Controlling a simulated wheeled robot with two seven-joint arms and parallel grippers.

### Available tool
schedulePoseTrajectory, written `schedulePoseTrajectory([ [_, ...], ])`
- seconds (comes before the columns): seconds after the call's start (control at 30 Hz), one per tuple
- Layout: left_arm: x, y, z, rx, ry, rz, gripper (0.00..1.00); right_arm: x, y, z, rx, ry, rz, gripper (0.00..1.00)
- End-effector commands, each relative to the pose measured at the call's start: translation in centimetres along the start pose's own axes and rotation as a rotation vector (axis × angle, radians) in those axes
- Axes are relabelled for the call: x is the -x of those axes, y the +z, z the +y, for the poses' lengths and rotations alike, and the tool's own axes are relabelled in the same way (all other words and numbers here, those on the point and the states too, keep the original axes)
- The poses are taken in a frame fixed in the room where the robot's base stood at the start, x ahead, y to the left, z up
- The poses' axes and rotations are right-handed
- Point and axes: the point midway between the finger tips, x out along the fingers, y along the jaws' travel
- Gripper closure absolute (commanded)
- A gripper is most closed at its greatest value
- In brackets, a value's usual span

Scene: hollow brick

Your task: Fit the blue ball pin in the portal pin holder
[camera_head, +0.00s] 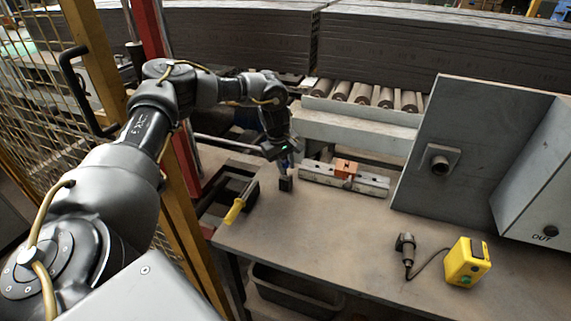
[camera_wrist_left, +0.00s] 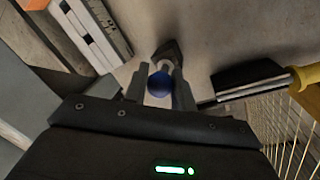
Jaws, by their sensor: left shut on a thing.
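My left gripper (camera_head: 285,160) points down over the left part of the table. Its two fingers (camera_wrist_left: 160,88) are shut on the blue ball pin, whose round blue ball (camera_wrist_left: 160,84) shows between them in the left wrist view. A pale shaft appears to run from the ball towards a small dark block (camera_head: 286,184). The block also shows just beyond the fingertips in the left wrist view (camera_wrist_left: 172,50); I cannot tell whether the pin's end is in it. A pale rail (camera_head: 374,186) carries an orange block (camera_head: 345,167) to the right; I cannot tell if this is the portal pin holder.
A tool with a yellow handle (camera_head: 234,212) lies at the table's left edge. A dark handheld device (camera_head: 405,246) is cabled to a yellow box (camera_head: 466,262) at the right. A grey upright panel (camera_head: 470,150) stands behind them. The table's middle front (camera_head: 320,240) is clear.

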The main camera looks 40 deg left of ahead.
Motion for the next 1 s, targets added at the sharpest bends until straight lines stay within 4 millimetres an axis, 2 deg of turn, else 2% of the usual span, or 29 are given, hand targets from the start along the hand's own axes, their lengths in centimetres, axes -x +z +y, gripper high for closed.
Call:
schedulePoseTrajectory([
  [0.07,-0.2,0.0,0.0,0.000,0.000,0.000,0.96,-0.1,0.0,0.0,0.000,0.000,0.000,0.64],
  [0.1,-0.1,0.0,0.0,0.000,0.000,0.000,0.70,-0.1,0.0,0.0,0.000,0.000,0.000,0.64],
  [0.27,-0.1,0.0,0.0,0.000,0.000,0.000,0.49,-0.1,0.0,0.0,0.000,0.000,0.000,0.64],
  [0.53,-0.1,0.0,0.0,0.000,0.000,0.000,0.49,-0.1,0.0,0.0,0.000,0.000,0.000,0.64],
  [0.67,0.8,0.0,0.0,0.000,0.002,0.000,0.49,-0.2,0.0,0.0,0.000,0.000,0.000,0.64],
  [1.0,7.2,0.0,0.1,0.000,0.004,0.001,0.49,-1.0,0.1,-0.1,0.000,-0.001,0.000,0.64],
])
